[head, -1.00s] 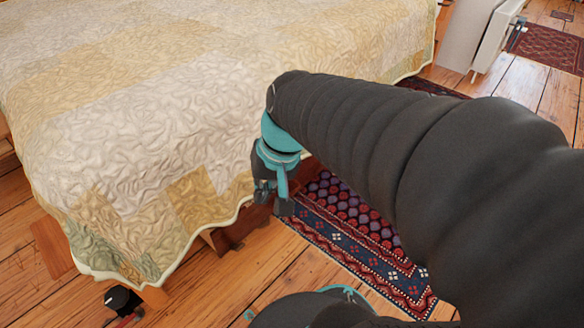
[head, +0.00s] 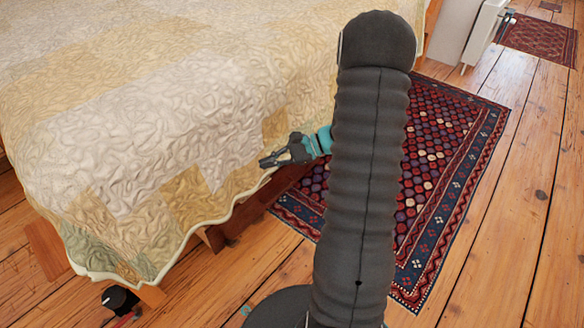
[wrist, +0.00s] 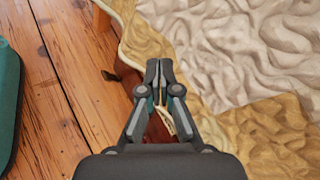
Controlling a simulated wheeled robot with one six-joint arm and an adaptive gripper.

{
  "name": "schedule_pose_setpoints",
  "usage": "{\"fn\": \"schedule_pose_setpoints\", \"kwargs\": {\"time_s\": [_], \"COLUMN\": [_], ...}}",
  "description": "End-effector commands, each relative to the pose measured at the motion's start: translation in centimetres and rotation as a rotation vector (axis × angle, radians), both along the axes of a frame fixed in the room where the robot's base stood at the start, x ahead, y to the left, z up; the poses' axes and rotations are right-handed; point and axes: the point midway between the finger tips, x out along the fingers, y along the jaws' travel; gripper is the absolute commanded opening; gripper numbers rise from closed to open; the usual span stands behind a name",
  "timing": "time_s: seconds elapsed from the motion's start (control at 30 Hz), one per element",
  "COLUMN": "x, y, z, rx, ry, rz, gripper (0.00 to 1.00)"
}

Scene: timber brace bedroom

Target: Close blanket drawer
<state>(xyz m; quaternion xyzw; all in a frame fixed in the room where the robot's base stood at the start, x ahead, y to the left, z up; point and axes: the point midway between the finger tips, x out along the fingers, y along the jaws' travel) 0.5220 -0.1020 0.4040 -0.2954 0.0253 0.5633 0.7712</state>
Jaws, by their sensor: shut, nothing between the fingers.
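The blanket drawer (head: 224,231) shows as a strip of reddish-brown wood under the quilt's hem at the bed's side, mostly hidden by the quilt. In the wrist view, a brown wooden front (wrist: 127,75) with a small dark knob or handle (wrist: 110,76) shows left of my fingertips. I cannot tell how far the drawer is open. My gripper (head: 266,162) is shut and empty, pointing left beside the quilt's edge. The closed fingers (wrist: 159,66) also show in the wrist view, in front of the quilt; contact cannot be told.
The quilted bed (head: 170,100) fills the left and back. A patterned rug (head: 440,150) lies right of it, partly behind my arm. A small black object (head: 120,300) is on the floor at lower left. Bare plank floor (head: 510,220) is clear at right.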

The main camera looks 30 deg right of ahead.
Motion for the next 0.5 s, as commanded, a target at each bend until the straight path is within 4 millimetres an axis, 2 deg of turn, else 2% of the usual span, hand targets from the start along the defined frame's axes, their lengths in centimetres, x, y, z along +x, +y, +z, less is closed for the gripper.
{"fn": "schedule_pose_setpoints", "kwargs": {"time_s": [0.03,0.23,0.37,0.5], "x": [0.5,2.1,2.1,1.4], "y": [-1.5,-7.3,-11.2,-15.1], "z": [-1.6,-7.2,-11.4,-15.9], "rx": [0.056,0.255,0.375,0.486], "ry": [0.019,0.051,0.062,0.065], "rz": [-0.063,-0.306,-0.472,-0.645], "gripper": [0.0,0.0,0.0,0.0]}}
